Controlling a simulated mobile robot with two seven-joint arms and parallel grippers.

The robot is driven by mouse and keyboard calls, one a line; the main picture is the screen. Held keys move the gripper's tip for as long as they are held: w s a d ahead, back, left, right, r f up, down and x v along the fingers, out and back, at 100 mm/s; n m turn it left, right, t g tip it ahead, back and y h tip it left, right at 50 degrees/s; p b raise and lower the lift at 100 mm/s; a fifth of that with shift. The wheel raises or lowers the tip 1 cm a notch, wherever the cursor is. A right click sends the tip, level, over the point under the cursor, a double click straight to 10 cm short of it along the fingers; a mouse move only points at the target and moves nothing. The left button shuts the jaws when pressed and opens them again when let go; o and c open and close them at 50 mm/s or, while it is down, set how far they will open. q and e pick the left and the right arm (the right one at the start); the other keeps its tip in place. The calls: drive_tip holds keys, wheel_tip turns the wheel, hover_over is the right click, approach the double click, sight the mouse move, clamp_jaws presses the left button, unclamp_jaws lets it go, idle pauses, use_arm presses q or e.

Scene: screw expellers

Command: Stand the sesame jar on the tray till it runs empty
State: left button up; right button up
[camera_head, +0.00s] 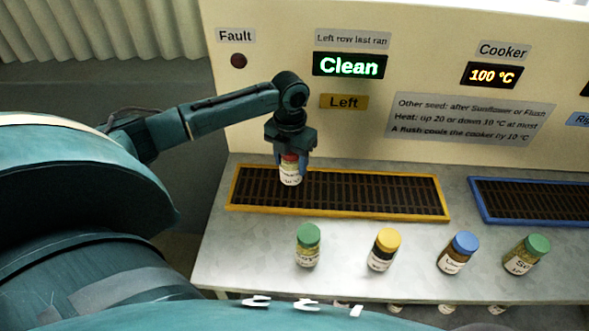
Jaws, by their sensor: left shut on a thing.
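My left gripper (290,160) points down over the left end of the yellow-framed tray (335,214). It is shut on a jar (291,177) with a reddish lid and a white label, held upright. The gripper hides part of the lid, and the label is too small to read. The jar's base is at or just above the tray's dark slats; I cannot tell if it touches. I cannot tell for sure which jar is sesame; the rightmost green-lidded jar (526,255) has a label that seems to start with "S". My right gripper is not in view.
A green-lidded jar (307,246), a yellow-lidded jar (384,250) and a blue-lidded jar (457,253) stand in front of the tray. A blue-framed tray (479,204) lies at right. The panel behind reads "Clean" (349,65) and cooker "100 °C" (491,75). The fault lamp (238,61) looks dark.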

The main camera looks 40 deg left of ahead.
sight(291, 171)
use_arm(q)
drive_tip(key=shift+f, duration=1.75)
drive_tip(key=shift+f, duration=0.1)
drive_tip(key=o, duration=1.1)
drive_tip(key=shift+o, duration=0.2)
wheel_tip(291, 171, up, 12)
drive_tip(key=shift+r, duration=0.15)
